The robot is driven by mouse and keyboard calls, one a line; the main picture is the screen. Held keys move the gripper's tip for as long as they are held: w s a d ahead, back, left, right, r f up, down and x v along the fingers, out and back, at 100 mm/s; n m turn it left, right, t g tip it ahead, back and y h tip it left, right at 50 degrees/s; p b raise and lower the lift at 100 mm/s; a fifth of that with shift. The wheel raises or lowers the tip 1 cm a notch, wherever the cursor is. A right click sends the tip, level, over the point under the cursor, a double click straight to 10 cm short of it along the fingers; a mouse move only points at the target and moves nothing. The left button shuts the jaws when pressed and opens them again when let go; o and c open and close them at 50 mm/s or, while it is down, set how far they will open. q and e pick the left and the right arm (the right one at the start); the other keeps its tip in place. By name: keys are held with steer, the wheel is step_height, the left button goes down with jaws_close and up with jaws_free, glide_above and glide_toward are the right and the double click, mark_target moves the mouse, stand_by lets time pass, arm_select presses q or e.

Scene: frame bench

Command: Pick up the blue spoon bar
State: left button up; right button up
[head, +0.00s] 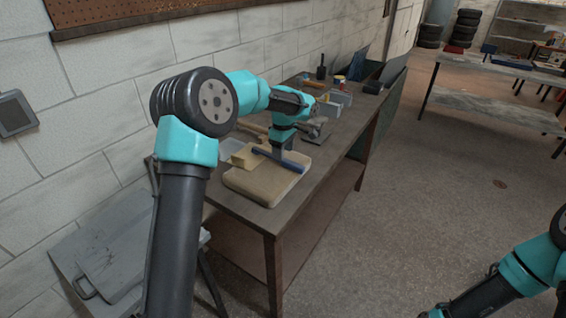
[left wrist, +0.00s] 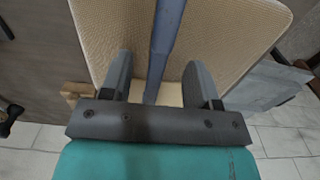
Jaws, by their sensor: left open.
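The blue spoon bar (head: 292,165) lies across a tan, cushion-like tray (head: 262,188) on the bench. In the left wrist view the bar (left wrist: 167,30) runs lengthwise from the top edge down between my fingers, over the tan textured surface (left wrist: 225,40). My left gripper (head: 279,151) is right at the bar, pointing down. In the left wrist view its two fingers (left wrist: 157,65) stand open on either side of the bar, with gaps on both sides. The gripper's body hides the bar's near end. Only part of my right arm shows at the lower right of the head view; its gripper is out of frame.
A pale yellow block (head: 243,157) sits beside the tray's back left. Grey boxes (head: 338,98) and tools crowd the far part of the wooden bench (head: 250,216). A white block wall (head: 110,110) stands close on the left. The floor (head: 420,200) to the right is open.

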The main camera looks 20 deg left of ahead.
arm_select(q)
step_height(320, 180, down, 4)
steer(key=shift+f, duration=0.1)
steer(key=shift+c, duration=0.2)
stand_by(0.3)
jaws_close()
stand_by(0.4)
